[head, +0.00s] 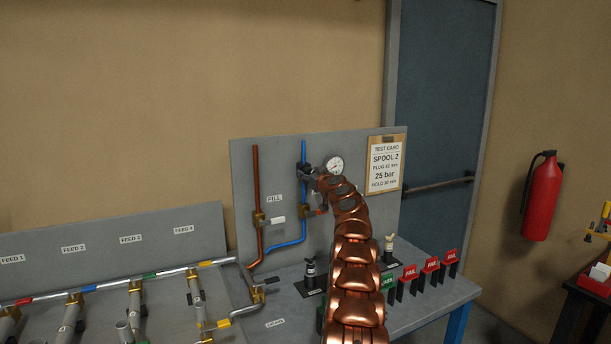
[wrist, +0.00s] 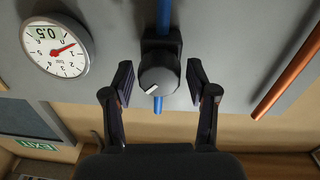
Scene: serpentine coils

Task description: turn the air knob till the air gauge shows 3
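The air knob (wrist: 158,76) is a dark round knob with a white pointer mark, on the blue air pipe (wrist: 163,15). In the wrist view the white mark points to the lower left. My gripper (wrist: 159,82) is open, with one finger on each side of the knob and a narrow gap on both sides. The air gauge (wrist: 55,47) is a white round dial at the left; its red needle points up and right, near the 1, and a box on it reads 0.5. In the head view the gauge (head: 334,165) shows beside my gripper (head: 311,179); the knob is mostly hidden there.
A copper pipe (wrist: 288,75) is on the right in the wrist view. In the head view, a FILL valve (head: 277,220) is left of my arm, and a test card (head: 386,165) hangs on the right. Red FAIL markers (head: 431,264) stand on the bench.

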